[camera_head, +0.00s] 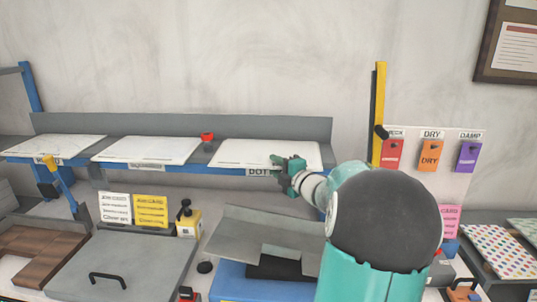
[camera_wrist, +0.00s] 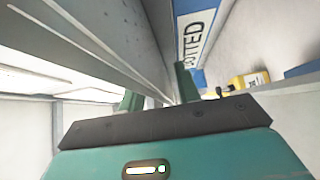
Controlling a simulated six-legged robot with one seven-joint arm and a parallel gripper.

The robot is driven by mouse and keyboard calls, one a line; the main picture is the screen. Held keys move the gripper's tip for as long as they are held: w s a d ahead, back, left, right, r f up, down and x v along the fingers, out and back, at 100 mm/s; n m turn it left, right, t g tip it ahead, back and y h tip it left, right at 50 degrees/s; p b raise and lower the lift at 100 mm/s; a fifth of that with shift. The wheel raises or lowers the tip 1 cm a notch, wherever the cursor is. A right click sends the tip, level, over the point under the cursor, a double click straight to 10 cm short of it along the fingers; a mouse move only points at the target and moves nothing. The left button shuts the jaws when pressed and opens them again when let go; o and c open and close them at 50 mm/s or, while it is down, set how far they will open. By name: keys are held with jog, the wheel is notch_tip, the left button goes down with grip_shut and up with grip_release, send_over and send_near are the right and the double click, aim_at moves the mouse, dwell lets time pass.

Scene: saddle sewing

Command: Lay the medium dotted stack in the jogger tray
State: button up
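A white paper stack (camera_head: 262,153) lies on the right-hand part of the blue-edged shelf, above a label reading "DOT…" in the head view. The blue edge with the label "DOTTED" (camera_wrist: 194,38) shows in the wrist view. I cannot read a size on it. My gripper (camera_head: 283,162) is at the stack's front right edge. In the wrist view its two green fingers (camera_wrist: 158,92) stand apart, with grey edges running between them; no firm hold on paper shows. A tilted grey tray (camera_head: 240,222) on a blue base, seemingly the jogger tray, stands below, partly hidden by my arm.
Two more white stacks lie left on the shelf (camera_head: 200,168), with a red piece (camera_head: 207,136) between bays. A grey lidded box (camera_head: 120,268) and yellow device (camera_head: 188,222) stand below. Coloured tags (camera_head: 430,153) hang right, beside a yellow-black post (camera_head: 378,110).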

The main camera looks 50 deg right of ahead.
jog(key=shift+w+d, duration=0.1)
jog(key=shift+w, duration=0.55)
grip_shut()
jog(key=shift+r, duration=0.1)
